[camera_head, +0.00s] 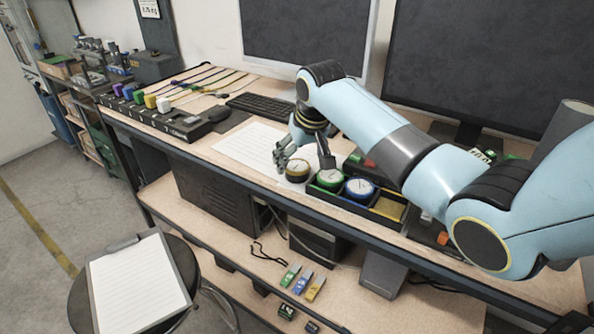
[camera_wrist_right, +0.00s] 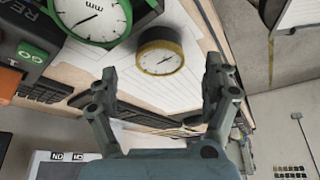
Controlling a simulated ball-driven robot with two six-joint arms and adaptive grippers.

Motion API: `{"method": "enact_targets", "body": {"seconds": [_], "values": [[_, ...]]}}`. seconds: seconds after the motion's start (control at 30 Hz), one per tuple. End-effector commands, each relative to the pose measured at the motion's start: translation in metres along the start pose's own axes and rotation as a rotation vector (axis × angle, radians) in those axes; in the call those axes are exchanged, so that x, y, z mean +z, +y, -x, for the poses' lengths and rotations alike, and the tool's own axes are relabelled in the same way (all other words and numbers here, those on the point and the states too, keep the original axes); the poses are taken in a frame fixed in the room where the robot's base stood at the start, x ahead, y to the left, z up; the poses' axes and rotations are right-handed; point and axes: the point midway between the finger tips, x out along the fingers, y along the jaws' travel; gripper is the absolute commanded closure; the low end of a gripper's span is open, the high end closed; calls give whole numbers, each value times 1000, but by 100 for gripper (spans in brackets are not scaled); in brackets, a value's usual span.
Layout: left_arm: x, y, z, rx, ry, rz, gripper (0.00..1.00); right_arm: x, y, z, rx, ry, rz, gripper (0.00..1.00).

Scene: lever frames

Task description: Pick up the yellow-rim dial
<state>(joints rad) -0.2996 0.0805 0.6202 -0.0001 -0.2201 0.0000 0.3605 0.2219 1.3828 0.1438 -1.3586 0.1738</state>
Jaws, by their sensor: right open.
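The yellow-rim dial (camera_head: 297,171) has a pale face with a needle and lies flat on white paper on the bench, just left of the black tray. In the right wrist view the yellow-rim dial (camera_wrist_right: 160,57) shows ahead of the fingers, apart from both. My right gripper (camera_head: 304,159) is open and empty, just above and behind the dial in the head view. Its spread fingers also show in the right wrist view (camera_wrist_right: 161,72). My left gripper is not in view.
The black tray (camera_head: 312,190) holds a green-rim dial (camera_head: 329,179) and a blue-rim dial (camera_head: 360,188). Its yellow-floored compartment (camera_head: 388,207) is empty. A keyboard (camera_head: 262,105) lies behind, and monitors stand at the back. Open paper (camera_head: 243,143) lies left of the gripper.

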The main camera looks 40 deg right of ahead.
Motion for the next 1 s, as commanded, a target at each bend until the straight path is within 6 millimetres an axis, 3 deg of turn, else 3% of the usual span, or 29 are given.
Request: {"method": "enact_targets", "body": {"seconds": [0.3,0.57,1.0], "values": [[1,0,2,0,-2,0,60,-2,-1,-41,0,-1,1,17],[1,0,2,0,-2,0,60,-2,0,-44,0,-1,1,17],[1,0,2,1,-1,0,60,-2,0,-44,0,-1,1,72]]}}
